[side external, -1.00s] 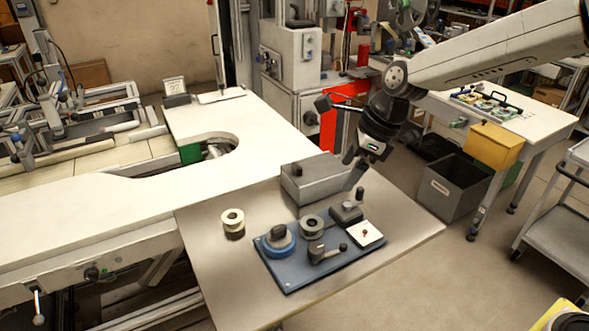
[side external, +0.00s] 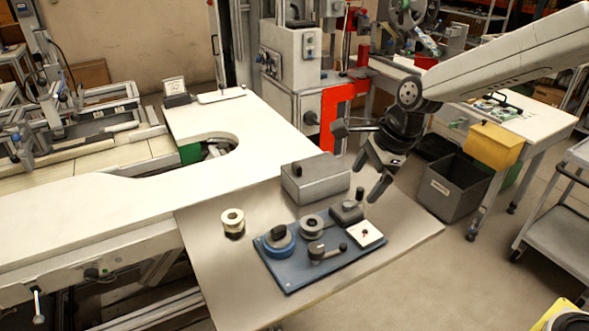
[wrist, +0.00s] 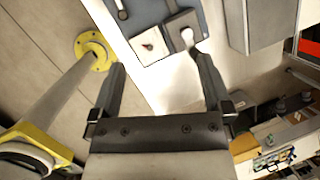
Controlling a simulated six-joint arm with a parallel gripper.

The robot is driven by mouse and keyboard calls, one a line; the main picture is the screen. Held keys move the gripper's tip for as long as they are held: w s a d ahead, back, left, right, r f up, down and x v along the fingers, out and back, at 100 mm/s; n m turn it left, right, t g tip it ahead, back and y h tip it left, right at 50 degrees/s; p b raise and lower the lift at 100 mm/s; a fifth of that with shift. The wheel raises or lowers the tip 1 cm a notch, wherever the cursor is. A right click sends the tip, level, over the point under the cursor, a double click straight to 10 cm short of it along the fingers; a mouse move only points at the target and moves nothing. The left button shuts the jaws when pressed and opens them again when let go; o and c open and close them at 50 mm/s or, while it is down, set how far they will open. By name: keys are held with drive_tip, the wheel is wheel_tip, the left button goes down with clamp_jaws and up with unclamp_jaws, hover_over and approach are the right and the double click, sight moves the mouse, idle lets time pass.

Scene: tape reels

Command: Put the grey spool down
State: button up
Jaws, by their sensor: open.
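The grey spool (side external: 312,226) sits on the blue board (side external: 290,283) on the metal table, beside a blue reel (side external: 279,243). My gripper (side external: 368,180) is open and empty, above the table's right part, to the right of the grey spool and apart from it. In the wrist view my gripper's two fingers (wrist: 160,65) are spread wide with nothing between them. The board's edge (wrist: 137,52) shows at the top of that view; the grey spool is not in it.
The board also carries a crank, a dark block with a knob (side external: 346,212) and a white pad (side external: 366,234). A grey box (side external: 315,180) stands behind it. Stacked cream and dark rolls (side external: 233,222) stand at left. The table's front left is clear.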

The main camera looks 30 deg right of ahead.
drive_tip(key=s+d+f+n+h, duration=0.1)
drive_tip(key=s+d+f+n, duration=0.3)
drive_tip(key=n, duration=0.6)
drive_tip(key=s+d+f+n+h, duration=0.2)
drive_tip(key=s+d+f+n, duration=0.2)
drive_tip(key=n, duration=0.7)
drive_tip(key=shift+s+d+f, duration=0.25)
drive_tip(key=shift+s+d, duration=0.7)
drive_tip(key=shift+s, duration=1.4)
